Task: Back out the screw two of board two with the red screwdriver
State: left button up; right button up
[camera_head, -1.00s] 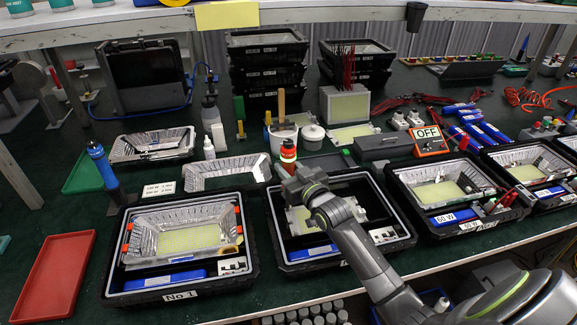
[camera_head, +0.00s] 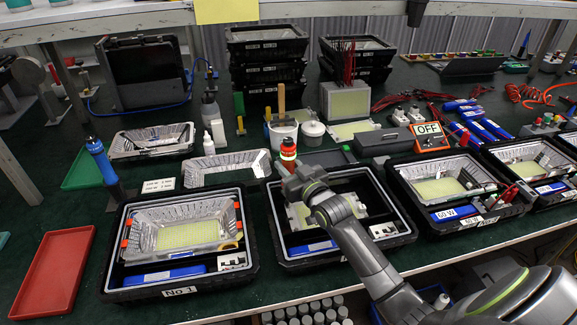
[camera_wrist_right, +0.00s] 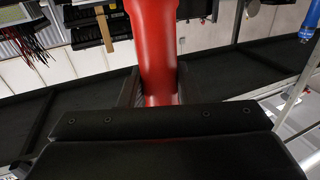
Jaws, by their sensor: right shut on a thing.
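My right gripper (camera_wrist_right: 160,92) is shut on the red screwdriver (camera_wrist_right: 154,40), whose red handle stands between the fingers in the right wrist view. In the head view the red and dark handle top (camera_head: 288,150) shows above my right wrist, over the second housing (camera_head: 384,256). Board two (camera_head: 353,203) is a pale board inside that housing, partly covered by my arm. Screw two and the screwdriver's tip are hidden or too small to tell. My left gripper is not in view.
Housing No 1 (camera_head: 131,289), with a yellow-green board, stands to the left. More open housings (camera_head: 436,233) stand to the right. A blue screwdriver (camera_head: 103,160) stands upright at the left. A red tray (camera_head: 50,275) lies at the front left. A grey reflector (camera_head: 226,168) lies behind.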

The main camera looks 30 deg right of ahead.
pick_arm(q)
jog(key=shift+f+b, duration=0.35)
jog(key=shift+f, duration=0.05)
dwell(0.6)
